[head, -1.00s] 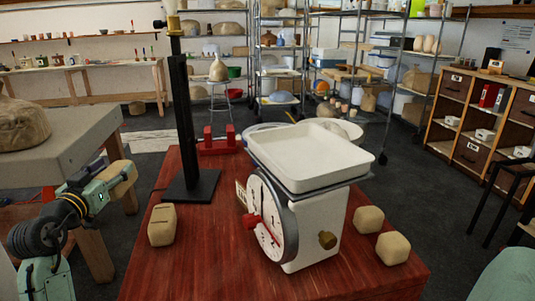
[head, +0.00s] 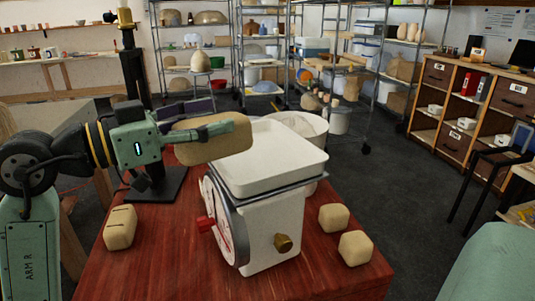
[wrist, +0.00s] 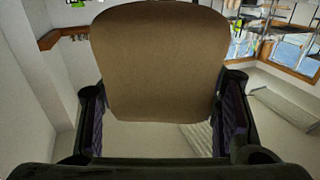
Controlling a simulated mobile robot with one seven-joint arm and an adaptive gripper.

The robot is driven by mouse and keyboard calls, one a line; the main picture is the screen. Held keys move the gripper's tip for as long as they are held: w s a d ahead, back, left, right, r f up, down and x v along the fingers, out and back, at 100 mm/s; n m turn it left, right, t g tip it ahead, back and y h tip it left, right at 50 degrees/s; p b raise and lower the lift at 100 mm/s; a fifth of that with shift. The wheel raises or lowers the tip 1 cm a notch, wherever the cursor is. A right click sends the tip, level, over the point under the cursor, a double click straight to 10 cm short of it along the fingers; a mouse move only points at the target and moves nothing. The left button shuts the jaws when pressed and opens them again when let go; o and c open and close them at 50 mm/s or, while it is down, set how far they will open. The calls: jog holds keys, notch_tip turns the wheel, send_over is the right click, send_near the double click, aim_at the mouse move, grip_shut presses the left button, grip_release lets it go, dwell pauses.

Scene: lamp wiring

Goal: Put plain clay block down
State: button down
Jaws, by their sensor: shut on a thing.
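The plain clay block (head: 228,140), tan and rounded, is held in my gripper (head: 182,128). It is in the air beside the left edge of the scale's white pan (head: 262,165), partly overlapping it in the head view. In the wrist view the block (wrist: 160,60) fills the upper middle, between the two dark fingers of my gripper (wrist: 162,118). The white scale (head: 272,225) stands on the red table (head: 170,265), its dial facing left. Its pan looks empty where visible; the left rim is partly hidden by the block.
A clay block with grooves (head: 120,227) lies on the table at left. Two clay blocks (head: 334,217) (head: 355,247) lie right of the scale. A black stand (head: 160,185) rises behind my arm. A white bowl (head: 300,124) is behind the pan. The table's front is clear.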

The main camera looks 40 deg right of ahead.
jog(key=s+d+m+g, duration=0.1)
jog(key=s+g, duration=0.1)
jog(key=s, duration=0.2)
jog(key=shift+w+d+f+p, duration=0.1)
jog(key=shift+w+d+f, duration=0.75)
jog(key=shift+w+d, duration=1)
jog(key=shift+w+d+f+p, duration=0.1)
jog(key=shift+w+d+f, duration=0.7)
jog(key=shift+w+d, duration=1.05)
jog(key=shift+w+d+f+p, duration=0.1)
jog(key=shift+w+d+f, duration=0.75)
jog(key=shift+w+d, duration=0.95)
jog(key=shift+s+d, duration=0.35)
